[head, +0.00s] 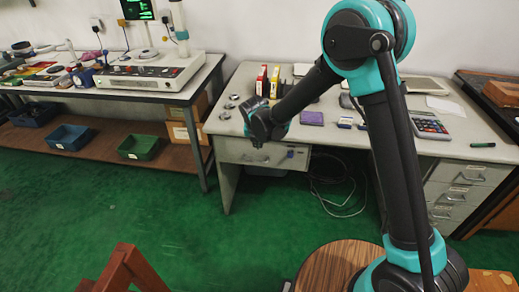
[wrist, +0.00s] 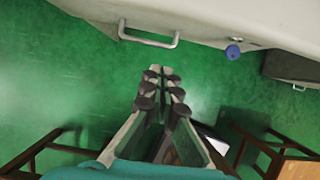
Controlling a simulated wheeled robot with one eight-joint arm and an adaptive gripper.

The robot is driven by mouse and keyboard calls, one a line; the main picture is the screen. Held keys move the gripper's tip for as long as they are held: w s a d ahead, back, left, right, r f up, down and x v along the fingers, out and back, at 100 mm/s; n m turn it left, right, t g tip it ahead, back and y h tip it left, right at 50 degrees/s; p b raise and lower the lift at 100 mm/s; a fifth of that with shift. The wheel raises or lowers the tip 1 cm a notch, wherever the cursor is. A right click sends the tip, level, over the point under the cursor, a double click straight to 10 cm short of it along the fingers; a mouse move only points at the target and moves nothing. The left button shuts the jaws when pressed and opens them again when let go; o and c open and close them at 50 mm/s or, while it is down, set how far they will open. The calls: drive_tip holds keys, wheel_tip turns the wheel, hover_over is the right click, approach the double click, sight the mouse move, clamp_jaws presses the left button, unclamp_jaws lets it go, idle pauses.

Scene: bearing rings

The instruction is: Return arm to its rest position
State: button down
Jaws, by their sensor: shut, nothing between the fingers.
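My arm (head: 394,150) rises from its base at the lower right of the head view, bends at a high elbow and reaches down to the left. Its wrist end (head: 262,119) is at the desk's front edge, above the drawer. My gripper (wrist: 163,72) shows in the wrist view with its fingers together and nothing between them. It points toward the green floor and the drawer front with a metal handle (wrist: 148,40). In the head view the fingertips are too small and dark to make out.
The desk (head: 333,140) holds several small metal rings (head: 225,115), upright boxes (head: 262,80), a purple block (head: 312,118) and a calculator (head: 429,126). A wooden stool (head: 126,268) stands at lower left. Green floor (head: 190,225) is clear between. Cables (head: 340,195) lie under the desk.

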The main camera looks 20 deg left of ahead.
drive_tip(key=v, duration=0.5)
drive_tip(key=w+d+r+m, duration=0.1)
drive_tip(key=d+r+m, duration=0.2)
drive_tip(key=d+m, duration=0.9)
drive_tip(key=d+r+m, duration=0.2)
drive_tip(key=d+m, duration=0.4)
drive_tip(key=d, duration=1.2)
drive_tip(key=s+d+f+m, duration=0.1)
drive_tip(key=s+d+m, duration=0.6)
drive_tip(key=d+m, duration=0.3)
drive_tip(key=s+d+f+m+h, duration=0.1)
drive_tip(key=s+d+f+m, duration=0.1)
drive_tip(key=s+d+m, duration=0.6)
drive_tip(key=d+m, duration=0.2)
drive_tip(key=shift+s+d+m, duration=0.25)
drive_tip(key=shift+d+m, duration=0.05)
drive_tip(key=shift+d, duration=0.05)
